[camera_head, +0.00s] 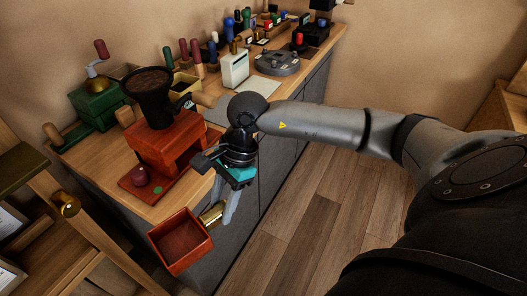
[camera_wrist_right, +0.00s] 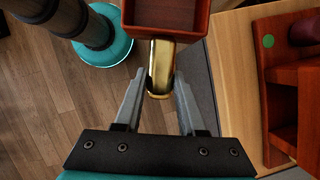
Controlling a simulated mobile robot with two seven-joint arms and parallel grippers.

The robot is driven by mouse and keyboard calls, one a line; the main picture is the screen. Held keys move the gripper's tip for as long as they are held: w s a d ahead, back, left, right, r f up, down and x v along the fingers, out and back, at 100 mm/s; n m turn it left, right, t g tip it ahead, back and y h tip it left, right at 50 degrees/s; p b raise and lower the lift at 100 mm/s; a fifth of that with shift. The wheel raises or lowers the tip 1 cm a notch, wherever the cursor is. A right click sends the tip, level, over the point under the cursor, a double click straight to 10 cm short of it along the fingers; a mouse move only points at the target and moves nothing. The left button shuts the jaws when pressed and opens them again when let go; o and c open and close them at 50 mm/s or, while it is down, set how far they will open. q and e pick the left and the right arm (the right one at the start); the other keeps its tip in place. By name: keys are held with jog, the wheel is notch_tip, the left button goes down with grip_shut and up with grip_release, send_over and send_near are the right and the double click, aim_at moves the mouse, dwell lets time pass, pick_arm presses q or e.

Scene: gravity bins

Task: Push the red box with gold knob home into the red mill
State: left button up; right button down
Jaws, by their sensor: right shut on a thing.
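The red box (camera_head: 181,258) is an open-topped drawer with a brown inside and a gold knob (camera_head: 210,215) on one side. My right gripper (camera_head: 222,208) is shut on the gold knob. It holds the box in the air in front of the counter's edge, apart from the mill. In the right wrist view the fingers flank the gold knob (camera_wrist_right: 161,65), and the red box (camera_wrist_right: 165,18) is cut off by the top edge. The red mill (camera_head: 150,149) stands on the counter with a black hopper on top and an opening in its body. My left gripper is out of view.
The mill's base board (camera_head: 135,193) carries a purple knob and a green dot. A green mill (camera_head: 93,103) stands behind at the left. A white container (camera_head: 235,68) and a grey round device (camera_head: 277,62) stand farther right. A wooden cabinet (camera_head: 65,204) fills the left.

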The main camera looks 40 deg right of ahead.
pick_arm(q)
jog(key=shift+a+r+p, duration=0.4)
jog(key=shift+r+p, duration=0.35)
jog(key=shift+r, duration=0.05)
pick_arm(e)
jog(key=d+f+m+t+h, duration=0.1)
jog(key=d+m+t, duration=0.3)
jog(key=d+m, duration=0.6)
jog(key=shift+s+d+m+h, duration=0.25)
jog(key=shift+m+h, duration=0.55)
jog(key=shift+m, duration=1.3)
jog(key=shift+s+f, duration=0.1)
jog(key=shift+f, duration=0.05)
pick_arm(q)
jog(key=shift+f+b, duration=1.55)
pick_arm(e)
jog(key=shift+w+a, duration=0.35)
jog(key=shift+w, duration=0.55)
jog(key=shift+w+a, duration=0.4)
jog(key=shift+w, duration=0.5)
jog(key=shift+w+a, duration=0.35)
jog(key=shift+w, duration=0.55)
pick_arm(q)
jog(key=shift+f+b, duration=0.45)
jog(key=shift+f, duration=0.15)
pick_arm(e)
jog(key=shift+w+a, duration=0.3)
jog(key=shift+w, duration=0.35)
